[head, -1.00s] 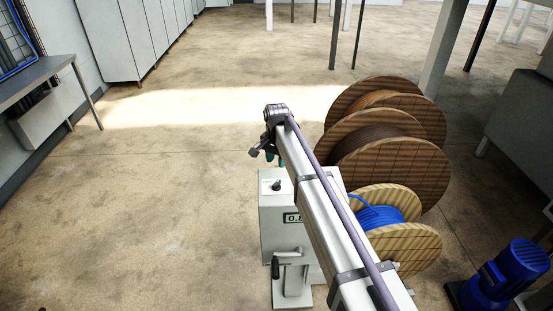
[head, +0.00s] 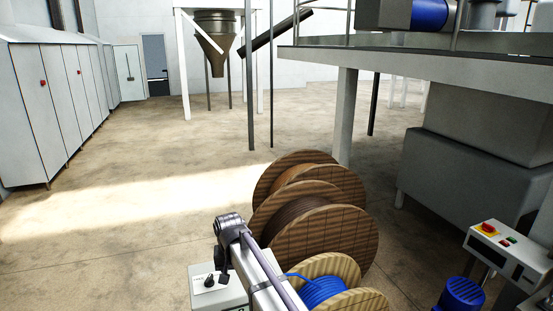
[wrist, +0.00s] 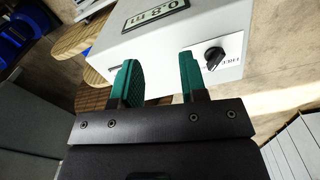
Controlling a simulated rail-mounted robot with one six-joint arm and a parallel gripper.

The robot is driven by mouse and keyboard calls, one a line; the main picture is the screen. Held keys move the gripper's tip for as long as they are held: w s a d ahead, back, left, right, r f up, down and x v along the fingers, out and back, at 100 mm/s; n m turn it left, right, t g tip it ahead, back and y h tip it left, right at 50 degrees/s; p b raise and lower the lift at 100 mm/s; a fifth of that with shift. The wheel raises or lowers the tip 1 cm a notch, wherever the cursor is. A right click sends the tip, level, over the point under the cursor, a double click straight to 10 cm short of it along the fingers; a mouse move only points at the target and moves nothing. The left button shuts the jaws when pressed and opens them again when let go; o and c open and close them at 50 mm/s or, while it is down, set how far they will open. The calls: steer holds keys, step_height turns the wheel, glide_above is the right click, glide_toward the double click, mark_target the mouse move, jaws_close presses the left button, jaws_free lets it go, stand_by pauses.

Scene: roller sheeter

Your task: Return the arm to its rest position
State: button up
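My gripper (wrist: 156,65) is open in the wrist view, its two green fingers apart with nothing between them. Beyond the fingers is a light grey control box (wrist: 170,35) with a black knob (wrist: 214,58) and a display reading 0.8 m. In the head view my arm reaches up from the bottom edge, and its dark end hangs beside the same box (head: 232,296). The fingers cannot be made out there.
Large wooden cable spools (head: 325,240) stand right of my arm, with a blue cable spool (head: 325,291) close beside it. A control panel (head: 510,255) and blue motor (head: 460,295) are at the right. Grey cabinets (head: 40,110) line the left. Floor at left is clear.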

steer(key=s+d+f+b, duration=0.1)
steer(key=s+d, duration=0.5)
steer(key=d, duration=0.5)
steer(key=s+d+f+m+b, duration=0.1)
steer(key=s+d+f+b, duration=0.1)
steer(key=s+d, duration=0.4)
steer(key=s+d+f+m+b, duration=0.1)
steer(key=s+d, duration=0.5)
steer(key=d, duration=1)
steer(key=shift+f, duration=0.5)
